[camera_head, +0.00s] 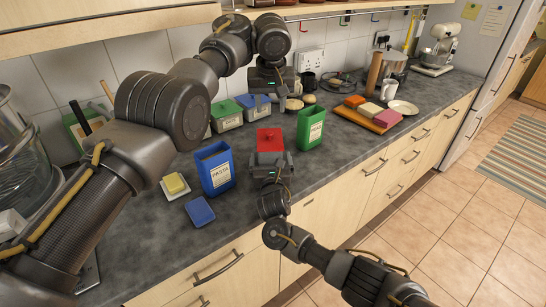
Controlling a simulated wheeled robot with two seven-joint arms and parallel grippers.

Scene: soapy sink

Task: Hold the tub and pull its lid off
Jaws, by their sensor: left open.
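A red piece (269,139), a tub or its lid, shows just beyond my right gripper (269,156). My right gripper comes from the front over the counter edge; its own body hides its fingertips, so I cannot tell whether it grips the red piece. My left gripper (274,92) is open, pointing down, behind the red piece and beside the blue box (252,108). The blue pasta tub (215,170) stands upright and open at the left, with a flat blue lid (200,211) lying in front of it. A green tub (310,128) stands open to the right.
A green-lidded box (226,116) stands by the wall. A yellow block on a small dish (175,184) lies at the left. A wooden board (368,117) with coloured blocks and a plate (403,107) are to the right. The front counter strip is mostly clear.

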